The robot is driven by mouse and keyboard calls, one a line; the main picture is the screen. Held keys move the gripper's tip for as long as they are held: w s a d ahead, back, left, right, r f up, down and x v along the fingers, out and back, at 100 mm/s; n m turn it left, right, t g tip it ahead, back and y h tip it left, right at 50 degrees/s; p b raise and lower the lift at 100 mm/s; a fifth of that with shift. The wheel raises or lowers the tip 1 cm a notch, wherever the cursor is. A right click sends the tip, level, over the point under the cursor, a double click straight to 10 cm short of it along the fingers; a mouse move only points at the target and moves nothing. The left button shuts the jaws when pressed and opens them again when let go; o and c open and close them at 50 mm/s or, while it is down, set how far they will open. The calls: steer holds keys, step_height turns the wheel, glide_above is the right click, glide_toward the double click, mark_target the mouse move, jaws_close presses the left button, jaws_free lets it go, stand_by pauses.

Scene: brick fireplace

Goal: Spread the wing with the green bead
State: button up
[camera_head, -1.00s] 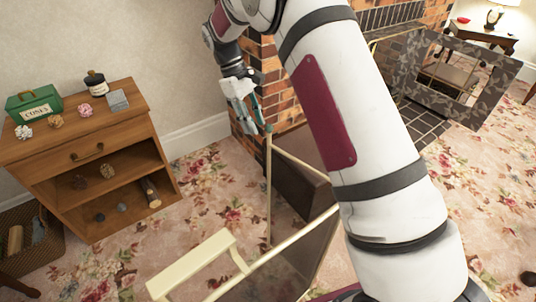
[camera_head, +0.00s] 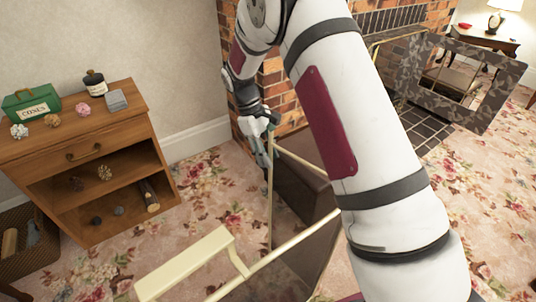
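A folding fire screen with dark panels and thin brass edges stands on the carpet in the centre. Its wing (camera_head: 302,187) has an upright brass edge (camera_head: 270,200) at the left. My gripper (camera_head: 264,152) points down at the top of that upright edge, overlapping it in the picture. Its teal-tinted fingers are small and partly overlapped, so whether they are closed on the edge is unclear. I cannot separate the green bead from the teal finger parts. My arm hides part of the screen on the right.
A wooden cabinet (camera_head: 120,125) with small objects stands at the left, beside a wicker basket (camera_head: 28,245). A brick fireplace (camera_head: 285,85) rises close behind my gripper. A cream bar (camera_head: 185,262) juts out in front. Carpet between cabinet and screen is clear.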

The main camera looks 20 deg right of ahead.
jaws_close()
steer(key=shift+w+d+p, duration=0.25)
steer(key=shift+d+p, duration=0.05)
steer(key=shift+d, duration=0.25)
steer(key=d+m+g+y+p, duration=0.1)
steer(key=d+m+y+p, duration=0.2)
steer(key=d+m, duration=0.6)
steer(key=shift+w+d+p, duration=0.35)
steer(key=shift+d+p, duration=0.05)
steer(key=shift+d, duration=4.85)
jaws_free()
